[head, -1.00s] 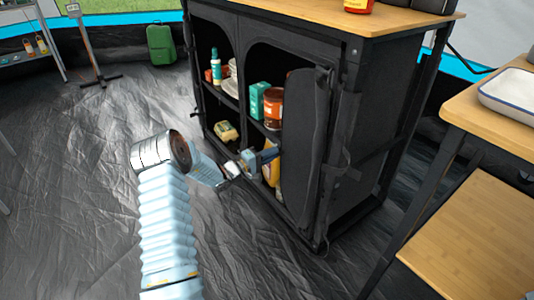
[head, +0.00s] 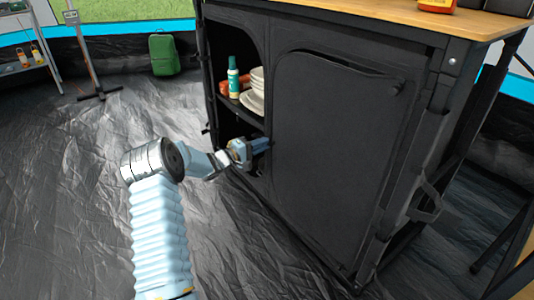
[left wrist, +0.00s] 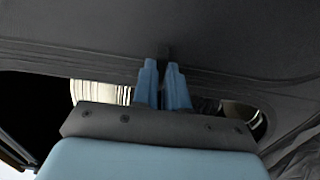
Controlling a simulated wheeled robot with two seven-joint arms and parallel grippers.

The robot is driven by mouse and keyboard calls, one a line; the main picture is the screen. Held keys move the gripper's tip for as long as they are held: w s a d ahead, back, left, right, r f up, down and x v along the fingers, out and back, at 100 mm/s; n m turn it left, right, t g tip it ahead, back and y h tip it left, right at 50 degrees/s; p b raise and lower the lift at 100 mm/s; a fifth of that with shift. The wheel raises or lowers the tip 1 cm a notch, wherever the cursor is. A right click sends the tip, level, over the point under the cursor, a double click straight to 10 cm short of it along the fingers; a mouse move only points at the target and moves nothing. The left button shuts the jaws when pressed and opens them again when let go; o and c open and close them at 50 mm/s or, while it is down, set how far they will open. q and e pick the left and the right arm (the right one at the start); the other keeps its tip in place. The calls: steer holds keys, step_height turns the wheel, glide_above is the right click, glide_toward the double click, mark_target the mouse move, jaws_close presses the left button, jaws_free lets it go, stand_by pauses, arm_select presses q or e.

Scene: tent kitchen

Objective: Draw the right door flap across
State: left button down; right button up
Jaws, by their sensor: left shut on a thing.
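The right door flap (head: 335,150) is a dark panel that lies across the right opening of the black cabinet and hides the shelves behind it. My left gripper (head: 262,145) is at the flap's left edge, beside the cabinet's middle post. In the left wrist view the two blue fingertips (left wrist: 164,68) are close together on a small dark tab (left wrist: 165,52) at the flap's edge. The left door opening (head: 238,70) is uncovered. My right gripper is in neither view.
White dishes (head: 255,95) and a green bottle (head: 233,83) stand on the left shelf. A wooden top (head: 400,18) covers the cabinet. A green suitcase (head: 163,54) stands at the back. The dark floor (head: 75,190) at left is clear.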

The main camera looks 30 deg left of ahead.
arm_select(q)
steer(key=shift+w+a, duration=0.1)
steer(key=shift+a, duration=0.5)
steer(key=c, duration=1.2)
jaws_free()
steer(key=shift+o, duration=0.2)
steer(key=p+v, duration=0.1)
steer(key=v, duration=1.2)
steer(key=shift+s, duration=0.35)
